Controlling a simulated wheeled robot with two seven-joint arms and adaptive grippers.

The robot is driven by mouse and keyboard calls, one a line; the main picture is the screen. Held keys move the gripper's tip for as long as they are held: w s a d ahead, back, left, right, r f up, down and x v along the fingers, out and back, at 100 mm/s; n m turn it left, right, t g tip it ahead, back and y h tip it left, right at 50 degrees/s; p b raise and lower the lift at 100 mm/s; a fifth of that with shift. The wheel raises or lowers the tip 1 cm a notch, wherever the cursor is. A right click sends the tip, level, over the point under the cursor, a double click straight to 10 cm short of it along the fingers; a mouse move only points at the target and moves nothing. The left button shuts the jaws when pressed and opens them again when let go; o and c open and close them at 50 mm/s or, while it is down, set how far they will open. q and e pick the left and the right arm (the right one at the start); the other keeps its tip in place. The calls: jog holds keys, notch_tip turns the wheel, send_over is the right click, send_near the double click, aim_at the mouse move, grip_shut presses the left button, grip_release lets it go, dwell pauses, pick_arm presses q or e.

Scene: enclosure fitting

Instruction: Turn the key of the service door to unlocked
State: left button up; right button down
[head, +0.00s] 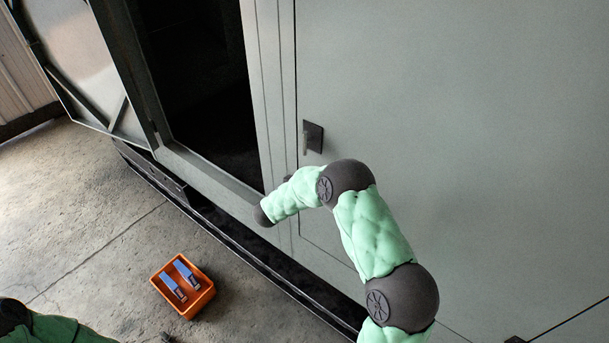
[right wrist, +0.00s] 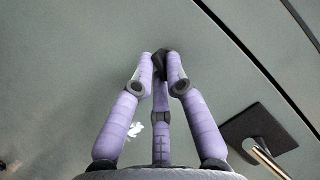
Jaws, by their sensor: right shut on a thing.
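The service door (head: 450,150) is a large grey-green panel, closed, with a lever handle on a dark square plate (head: 313,137). The handle and plate also show at the lower right of the right wrist view (right wrist: 258,135). My right gripper (right wrist: 161,68) has its purple fingers closed together on a small dark piece (right wrist: 160,58) at the door face, seemingly the key. The fingers hide most of it, so its turn angle cannot be told. My left gripper is not clearly visible; only part of that arm shows at the lower left.
An open dark compartment (head: 200,90) lies left of the service door, with its own door (head: 85,60) swung out. An orange bin (head: 183,285) holding blue items stands on the concrete floor.

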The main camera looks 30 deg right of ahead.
jog(key=shift+w+r+n+g+h+p, duration=0.1)
jog(key=shift+n+g+h+p, duration=0.2)
jog(key=shift+n+g+p, duration=1.4)
jog(key=shift+m+t+p, duration=0.3)
jog(key=shift+t+p, duration=0.15)
jog(key=shift+t, duration=0.15)
jog(key=c, duration=1.2)
grip_release()
jog(key=shift+c, duration=0.2)
jog(key=v, duration=1.2)
jog(key=shift+a, duration=0.1)
